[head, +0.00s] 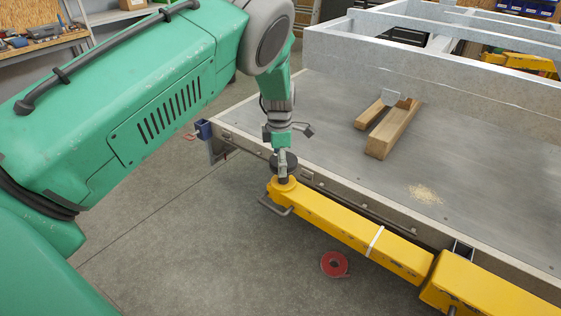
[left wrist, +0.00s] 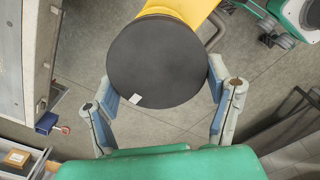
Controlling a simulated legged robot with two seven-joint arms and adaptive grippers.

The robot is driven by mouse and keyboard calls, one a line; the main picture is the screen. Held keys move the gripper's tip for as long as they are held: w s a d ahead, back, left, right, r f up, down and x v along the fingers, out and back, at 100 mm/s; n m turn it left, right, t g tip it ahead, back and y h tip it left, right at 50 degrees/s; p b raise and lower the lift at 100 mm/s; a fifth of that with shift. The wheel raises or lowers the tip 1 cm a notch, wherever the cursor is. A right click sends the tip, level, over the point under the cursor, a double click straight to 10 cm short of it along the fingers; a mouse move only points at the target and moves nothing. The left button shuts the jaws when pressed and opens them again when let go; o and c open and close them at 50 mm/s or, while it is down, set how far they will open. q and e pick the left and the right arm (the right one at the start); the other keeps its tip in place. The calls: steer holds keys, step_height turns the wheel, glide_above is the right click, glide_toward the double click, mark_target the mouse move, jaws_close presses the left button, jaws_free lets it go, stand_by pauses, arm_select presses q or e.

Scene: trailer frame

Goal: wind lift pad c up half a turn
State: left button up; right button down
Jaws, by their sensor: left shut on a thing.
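Lift pad c is a dark round disc with a small white label, seen face-on in the left wrist view (left wrist: 155,62). It sits on the end of the yellow lift arm (head: 335,222); in the head view the pad (head: 275,163) shows partly behind my gripper. My left gripper (head: 284,158) comes down on it from above and is shut on its rim. In the left wrist view its blue-padded fingers (left wrist: 163,77) lie on opposite sides of the disc. What seems to be my right gripper (left wrist: 277,33) shows at the upper right there, its jaw state unclear.
The trailer deck edge (head: 330,188) runs close beside the lift arm. Wooden blocks (head: 394,130) and sawdust (head: 425,194) lie on the deck. A red roll (head: 334,264) lies on the floor near the arm. A bent handle (head: 274,207) sticks out below the pad. Floor to the left is clear.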

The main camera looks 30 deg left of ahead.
arm_select(q)
steer(key=shift+s+f, duration=0.3)
steer(key=shift+f, duration=0.1)
steer(key=o, duration=1.1)
steer(key=shift+w+a+f, duration=0.1)
steer(key=shift+w+a, duration=0.2)
steer(key=shift+w, duration=0.05)
step_height(320, 180, up, 11)
steer(key=shift+w+d+f, duration=0.1)
steer(key=shift+r, duration=0.3)
steer(key=shift+a+r, duration=0.1)
steer(key=shift+a, duration=0.15)
steer(key=shift+d, duration=0.15)
